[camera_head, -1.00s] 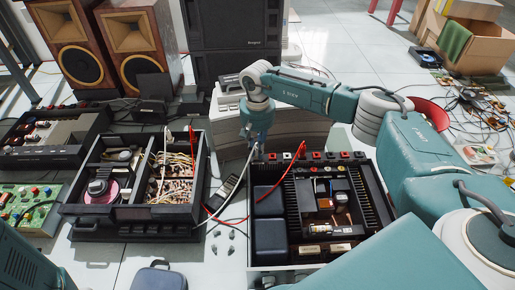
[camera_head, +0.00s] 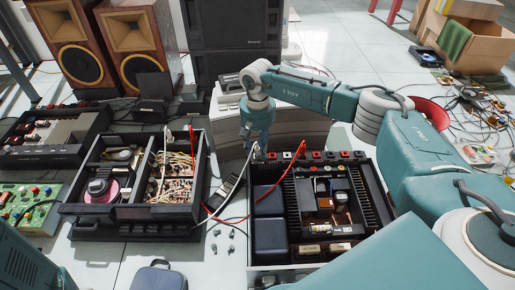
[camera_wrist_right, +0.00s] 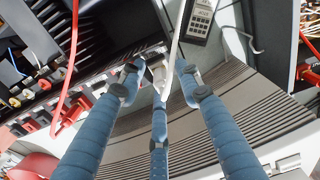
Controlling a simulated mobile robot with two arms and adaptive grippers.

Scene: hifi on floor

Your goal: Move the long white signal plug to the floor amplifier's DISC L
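My right gripper (camera_head: 258,150) is at the back left corner of the open floor amplifier (camera_head: 258,247), left of its row of rear sockets. In the right wrist view its three blue fingers (camera_wrist_right: 160,83) close in around the white plug (camera_wrist_right: 158,74). The white cable (camera_wrist_right: 177,40) leads away from the plug, and in the head view the cable (camera_head: 232,185) slopes down to the floor on the left. The fingers partly hide the plug, and its tip is not clear. I cannot read the socket labels. My left gripper is not in view.
A red plug (camera_head: 303,146) with a red cable stands at the rear socket row. A grey ridged unit (camera_head: 312,132) lies behind the amplifier. A handheld meter (camera_head: 224,190) lies left of it, beside an open deck (camera_head: 130,212) full of wires. Small parts lie on the floor between.

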